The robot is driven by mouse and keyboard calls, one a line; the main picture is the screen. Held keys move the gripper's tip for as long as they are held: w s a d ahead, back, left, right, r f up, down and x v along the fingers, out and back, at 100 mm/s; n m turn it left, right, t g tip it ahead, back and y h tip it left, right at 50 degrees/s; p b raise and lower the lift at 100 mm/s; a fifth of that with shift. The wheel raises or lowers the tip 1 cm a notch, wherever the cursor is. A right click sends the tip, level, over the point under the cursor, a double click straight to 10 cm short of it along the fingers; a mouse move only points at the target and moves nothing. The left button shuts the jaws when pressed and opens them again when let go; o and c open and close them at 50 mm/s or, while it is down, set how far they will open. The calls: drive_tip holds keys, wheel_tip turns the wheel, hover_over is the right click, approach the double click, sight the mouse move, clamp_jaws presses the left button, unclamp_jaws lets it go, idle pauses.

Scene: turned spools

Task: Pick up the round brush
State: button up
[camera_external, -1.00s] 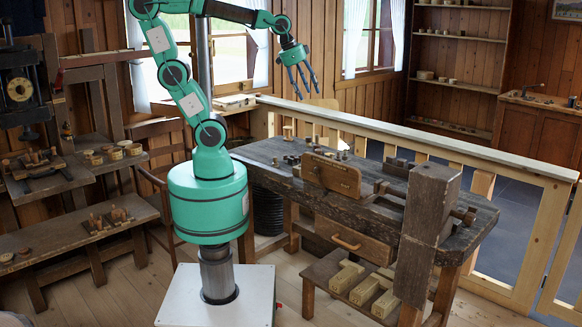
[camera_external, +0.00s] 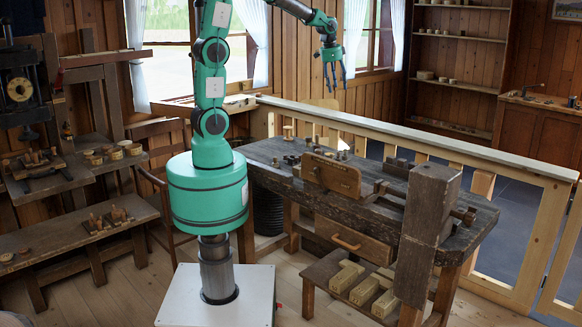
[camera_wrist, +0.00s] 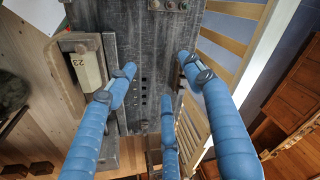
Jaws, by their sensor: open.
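My gripper (camera_external: 335,80) hangs over the far side of the dark workbench (camera_external: 270,150), its three blue fingers spread, pointing down and empty. In the wrist view the fingers (camera_wrist: 158,75) are apart above the dark bench top (camera_wrist: 155,45), with nothing between them. I cannot make out a round brush for certain in either view. Several small items (camera_external: 291,159) lie on the bench top, too small to identify.
A wooden board (camera_external: 331,175) and a thick upright post (camera_external: 430,220) stand at the bench's front. A pale railing (camera_external: 400,133) runs behind it. The wrist view shows a wooden piece marked 23 (camera_wrist: 88,68) beside the bench top. Shelves with small turned pieces stand at left.

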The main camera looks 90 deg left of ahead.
drive_tip(key=w+a+f+g+p, duration=0.1)
drive_tip(key=a+f, duration=0.2)
drive_tip(key=a, duration=0.4)
drive_tip(key=a+f+p, duration=0.1)
drive_tip(key=a+f, duration=0.2)
drive_tip(key=a, duration=0.4)
drive_tip(key=g+h+p, duration=0.1)
drive_tip(key=p, duration=0.3)
hover_over(309, 140)
drive_tip(key=a, duration=0.2)
wheel_tip(309, 140, down, 22)
drive_tip(key=shift+d+r, duration=0.1)
drive_tip(key=shift+f, duration=4.3)
drive_tip(key=shift+f, duration=0.1)
drive_tip(key=shift+f+p, duration=0.45)
drive_tip(key=shift+f, duration=2.05)
